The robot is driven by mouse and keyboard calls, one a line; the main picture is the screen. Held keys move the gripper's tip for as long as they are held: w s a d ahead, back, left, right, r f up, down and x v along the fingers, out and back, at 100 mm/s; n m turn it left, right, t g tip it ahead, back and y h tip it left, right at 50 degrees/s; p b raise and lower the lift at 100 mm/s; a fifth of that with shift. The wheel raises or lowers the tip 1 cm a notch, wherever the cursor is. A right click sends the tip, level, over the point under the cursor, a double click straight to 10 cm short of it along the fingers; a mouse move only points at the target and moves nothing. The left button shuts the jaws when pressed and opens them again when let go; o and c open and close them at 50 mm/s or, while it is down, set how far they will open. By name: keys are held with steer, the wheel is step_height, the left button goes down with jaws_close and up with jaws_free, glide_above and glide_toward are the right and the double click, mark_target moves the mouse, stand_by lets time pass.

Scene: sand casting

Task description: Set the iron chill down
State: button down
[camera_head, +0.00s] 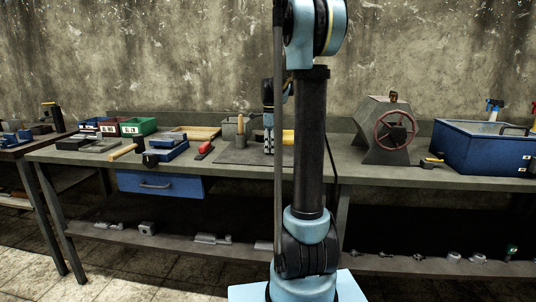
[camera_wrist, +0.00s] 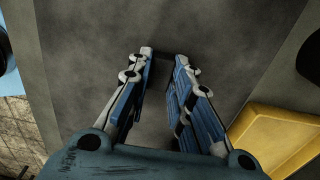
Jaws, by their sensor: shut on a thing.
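My gripper (camera_wrist: 163,58) points down over the workbench in the wrist view. Its fingers are parted, with a small dark piece, apparently the iron chill (camera_wrist: 161,72), between the tips. The piece is hard to make out against the dark grey surface below it. In the head view my gripper (camera_head: 268,150) is low over a flat grey mat (camera_head: 232,157) on the bench, partly behind my arm. The chill cannot be made out there, and I cannot tell whether it touches the mat.
A yellow object (camera_wrist: 275,140) lies close on the right in the wrist view.

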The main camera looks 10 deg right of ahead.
step_height(320, 180, up, 10)
stand_by(0.7)
steer(key=shift+a, duration=0.1)
stand_by(0.3)
